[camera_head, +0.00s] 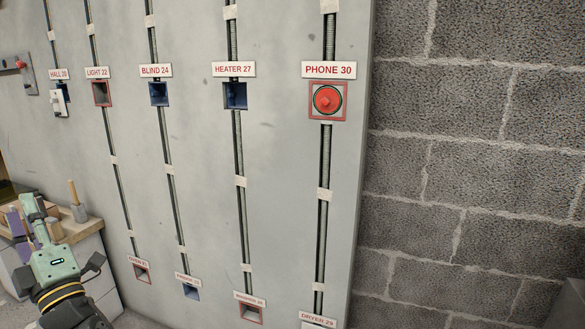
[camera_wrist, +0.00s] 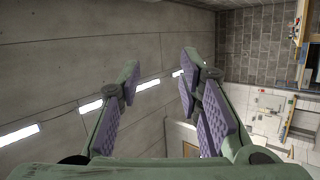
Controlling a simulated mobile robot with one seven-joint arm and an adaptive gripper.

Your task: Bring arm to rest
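My arm ends in a green gripper (camera_head: 24,216) at the lower left of the head view, in front of the grey panel (camera_head: 285,170). Its fingers point upward. In the wrist view my gripper (camera_wrist: 160,72) has its two purple-padded fingers spread apart, with nothing between them. It is clear of the panel's boxes in the head view.
A red round piece (camera_head: 327,99) sits in the PHONE 30 box. HEATER 27 (camera_head: 235,96), BLIND 24 (camera_head: 158,94) and LIGHT 22 (camera_head: 101,93) boxes look empty. A bench (camera_head: 84,228) with a wooden-handled tool stands behind my gripper. A block wall (camera_head: 470,170) is at right.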

